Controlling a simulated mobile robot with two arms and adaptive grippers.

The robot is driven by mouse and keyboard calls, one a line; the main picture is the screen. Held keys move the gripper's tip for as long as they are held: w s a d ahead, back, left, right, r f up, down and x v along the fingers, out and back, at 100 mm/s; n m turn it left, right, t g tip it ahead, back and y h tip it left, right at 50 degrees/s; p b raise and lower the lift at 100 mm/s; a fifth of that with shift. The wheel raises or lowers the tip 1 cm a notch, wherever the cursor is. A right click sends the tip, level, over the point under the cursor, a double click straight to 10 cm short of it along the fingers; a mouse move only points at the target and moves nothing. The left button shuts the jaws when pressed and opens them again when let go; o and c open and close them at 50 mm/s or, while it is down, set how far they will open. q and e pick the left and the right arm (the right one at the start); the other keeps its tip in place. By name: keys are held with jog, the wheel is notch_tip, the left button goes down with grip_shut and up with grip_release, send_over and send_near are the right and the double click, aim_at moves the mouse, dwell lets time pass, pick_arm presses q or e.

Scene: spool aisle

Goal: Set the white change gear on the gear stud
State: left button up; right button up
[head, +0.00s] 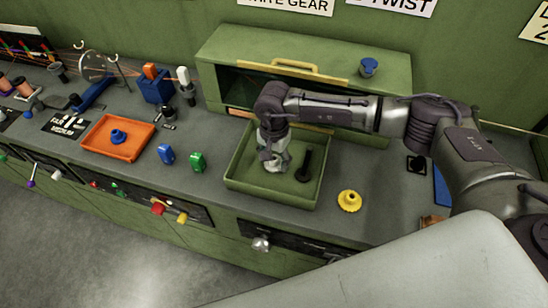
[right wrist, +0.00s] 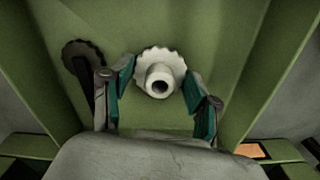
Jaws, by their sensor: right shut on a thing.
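The white change gear (right wrist: 160,72) has a toothed rim and a hub with a dark bore facing the camera. My right gripper (right wrist: 158,90) is shut on it, with a teal pad on either side. In the head view the right gripper (head: 275,158) points down into a green tray (head: 236,183), and the white gear shows only partly at its fingertips. I cannot tell whether the gear touches the tray floor. I cannot clearly make out the gear stud; a small black plate (head: 416,166) lies right of the tray, partly near my arm. My left gripper is not in view.
A dark toothed part with a stem (head: 304,165) lies in the tray. A yellow gear (head: 349,201) stands right of it; green (head: 198,162) and blue (head: 166,154) pieces stand left. An orange tray (head: 92,143) is further left. A green cabinet (head: 220,50) rises behind.

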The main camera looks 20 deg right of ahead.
jog(key=shift+f, duration=0.3)
jog(key=o, duration=0.9)
jog(key=shift+c, duration=0.2)
jog(key=shift+r, duration=0.1)
jog(key=shift+r+p, duration=1.3)
jog(key=shift+r, duration=1.6)
notch_tip(320, 180, up, 5)
jog(key=shift+r+p, duration=0.1)
jog(key=shift+p, duration=0.95)
